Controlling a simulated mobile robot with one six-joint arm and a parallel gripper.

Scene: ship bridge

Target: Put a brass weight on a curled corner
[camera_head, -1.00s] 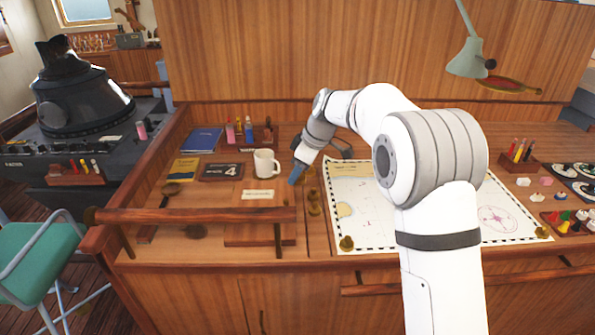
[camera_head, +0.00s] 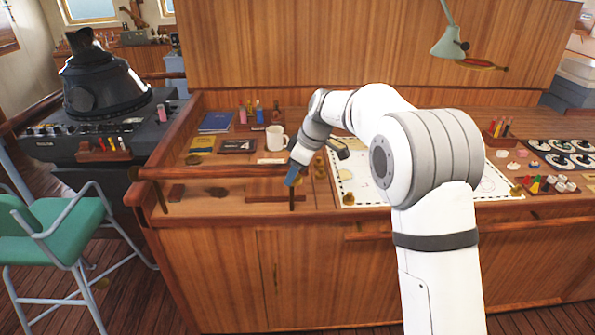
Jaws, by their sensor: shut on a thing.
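My gripper (camera_head: 292,180) is near the desk's front edge, left of the white chart (camera_head: 497,187). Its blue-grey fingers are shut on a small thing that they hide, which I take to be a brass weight. My arm covers the middle of the chart. Its far corners are hard to make out, so I cannot tell which one curls.
A white mug (camera_head: 275,138) stands behind the gripper. A wooden rail (camera_head: 205,172) runs along the desk front at left. A pen rack (camera_head: 498,127) and small trays lie right of the chart. A lamp (camera_head: 450,42) hangs above. A green chair (camera_head: 55,225) stands at left.

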